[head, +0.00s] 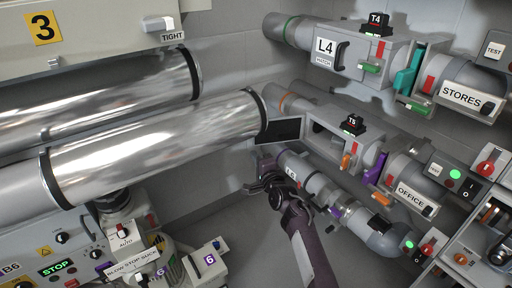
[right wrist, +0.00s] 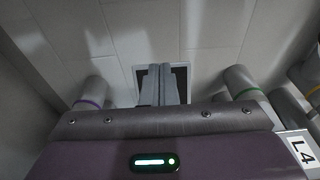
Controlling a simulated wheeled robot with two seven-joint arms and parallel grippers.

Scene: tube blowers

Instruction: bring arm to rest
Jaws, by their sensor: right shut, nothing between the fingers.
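My right arm (head: 304,238) comes up from the bottom of the head view, right of the middle. Its gripper (head: 264,168) is below the dark panel beside the lower tube line. In the right wrist view the two fingers (right wrist: 160,85) are together, with nothing between them. They point toward a wall with a dark rectangle (right wrist: 179,77) behind them. I cannot tell from the views whether the gripper touches anything. My left gripper is in neither view.
Large shiny tubes (head: 160,148) fill the left, above a blower panel with a STOP display (head: 56,268). The L4 box (head: 345,50) and STORES tube (head: 462,88) are upper right. The OFFICE tube (head: 410,186) is lower. A dark panel (head: 279,131) stands close above my gripper.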

